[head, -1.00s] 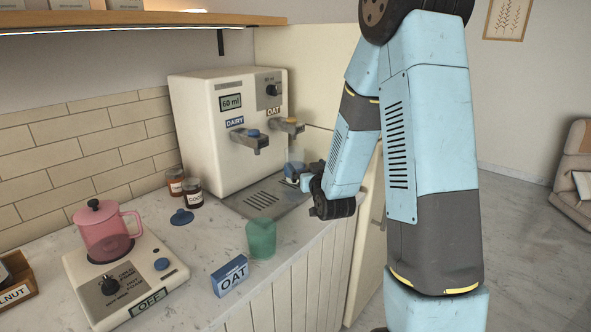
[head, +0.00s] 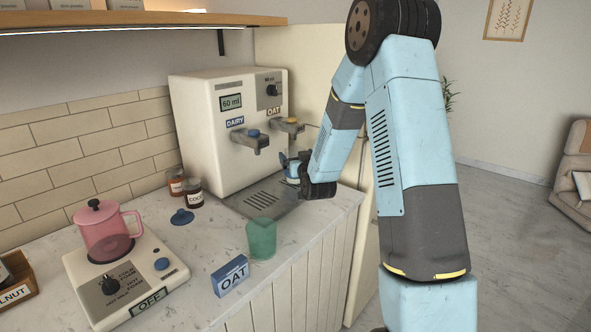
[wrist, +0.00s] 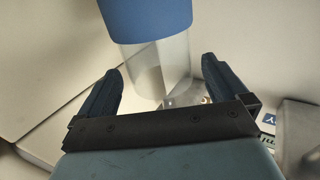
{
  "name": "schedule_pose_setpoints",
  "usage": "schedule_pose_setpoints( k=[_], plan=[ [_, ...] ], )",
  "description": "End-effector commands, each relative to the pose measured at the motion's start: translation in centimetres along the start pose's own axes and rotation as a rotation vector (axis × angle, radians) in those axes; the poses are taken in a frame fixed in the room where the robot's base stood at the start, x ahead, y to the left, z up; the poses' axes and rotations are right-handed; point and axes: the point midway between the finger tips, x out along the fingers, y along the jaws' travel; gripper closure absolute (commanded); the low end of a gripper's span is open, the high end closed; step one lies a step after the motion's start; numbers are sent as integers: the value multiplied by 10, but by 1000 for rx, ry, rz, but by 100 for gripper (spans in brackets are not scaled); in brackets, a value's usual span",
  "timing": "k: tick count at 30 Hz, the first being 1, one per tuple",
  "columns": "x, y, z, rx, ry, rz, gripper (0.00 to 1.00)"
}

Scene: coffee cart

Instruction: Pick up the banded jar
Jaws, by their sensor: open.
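The banded jar (wrist: 160,55), clear with a broad blue band, stands at the top middle of the wrist view, in front of and partly between my fingers. In the head view a small blue-and-clear part of it (head: 292,170) shows by the machine's drip tray, mostly hidden by my gripper. My gripper (wrist: 161,72) is open, with one dark finger on each side of the jar's lower part. I see gaps beside the jar and no clear contact.
The drink machine (head: 215,140) with its spouts stands close behind.

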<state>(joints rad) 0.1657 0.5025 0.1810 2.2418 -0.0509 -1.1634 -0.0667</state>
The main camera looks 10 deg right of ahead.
Motion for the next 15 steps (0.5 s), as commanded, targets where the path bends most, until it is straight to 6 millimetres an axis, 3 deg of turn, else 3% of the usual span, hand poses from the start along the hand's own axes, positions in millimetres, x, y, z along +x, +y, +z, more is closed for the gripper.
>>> schedule_pose_setpoints(
  k=[6,15],
  plan=[
    [26,0,2,0,0,1,0],
    [30,0,2,0,-1,1,0]
  ],
)
